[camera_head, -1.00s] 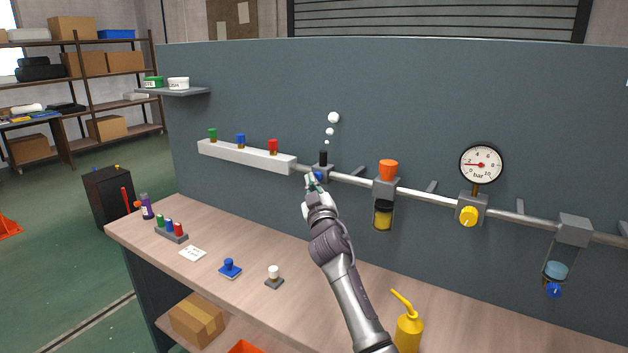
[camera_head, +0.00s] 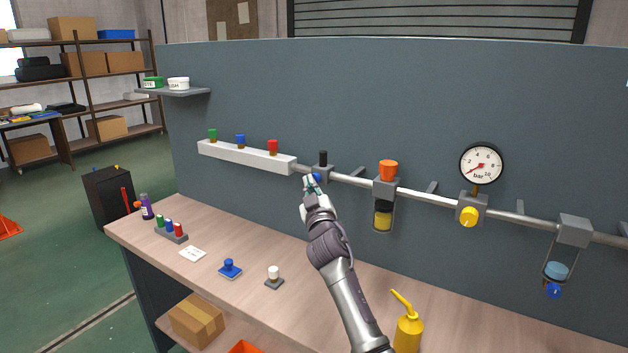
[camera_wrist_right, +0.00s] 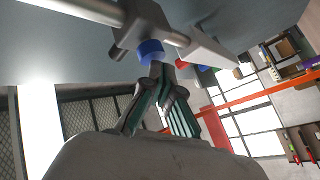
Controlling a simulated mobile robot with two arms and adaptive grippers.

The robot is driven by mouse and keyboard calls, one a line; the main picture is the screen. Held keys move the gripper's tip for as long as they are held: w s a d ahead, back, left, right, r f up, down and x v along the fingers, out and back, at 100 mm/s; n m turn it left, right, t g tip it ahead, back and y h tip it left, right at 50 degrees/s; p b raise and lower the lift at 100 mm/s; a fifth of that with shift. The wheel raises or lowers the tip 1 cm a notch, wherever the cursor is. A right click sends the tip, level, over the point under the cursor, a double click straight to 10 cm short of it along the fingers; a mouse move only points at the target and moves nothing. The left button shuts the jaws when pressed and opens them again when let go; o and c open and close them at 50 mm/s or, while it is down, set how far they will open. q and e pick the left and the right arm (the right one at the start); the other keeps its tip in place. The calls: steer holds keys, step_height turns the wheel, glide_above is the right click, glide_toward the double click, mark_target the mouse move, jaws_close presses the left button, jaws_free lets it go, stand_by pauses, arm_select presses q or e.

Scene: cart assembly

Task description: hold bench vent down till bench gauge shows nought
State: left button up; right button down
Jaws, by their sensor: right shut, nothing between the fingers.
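The bench vent is a small grey block (camera_head: 322,172) on the pipe, with a black cylinder (camera_head: 323,157) on top and a blue button (camera_head: 317,177) low on it. The blue button also shows in the right wrist view (camera_wrist_right: 151,51). My right gripper (camera_head: 311,181) is shut and empty, its fingertips at the blue button; whether they press it is hard to tell. In the right wrist view the fingertips (camera_wrist_right: 156,70) are right against or just short of the button. The round bench gauge (camera_head: 481,165) has its red needle pointing lower left, at the low end of the scale. My left gripper is not in view.
Along the pipe are an orange-topped unit (camera_head: 388,171), a yellow knob (camera_head: 468,216) and a bowl with a blue knob (camera_head: 554,290). A white manifold (camera_head: 245,156) is left of the vent. A yellow oil can (camera_head: 408,330) stands on the bench.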

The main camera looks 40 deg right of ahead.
steer(key=shift+s+a, duration=0.25)
steer(key=shift+a, duration=0.2)
steer(key=shift+s+a, duration=0.3)
steer(key=shift+a, duration=0.5)
steer(key=shift+s+a, duration=0.35)
steer(key=shift+a, duration=0.4)
steer(key=shift+s+a, duration=0.3)
steer(key=shift+a, duration=0.5)
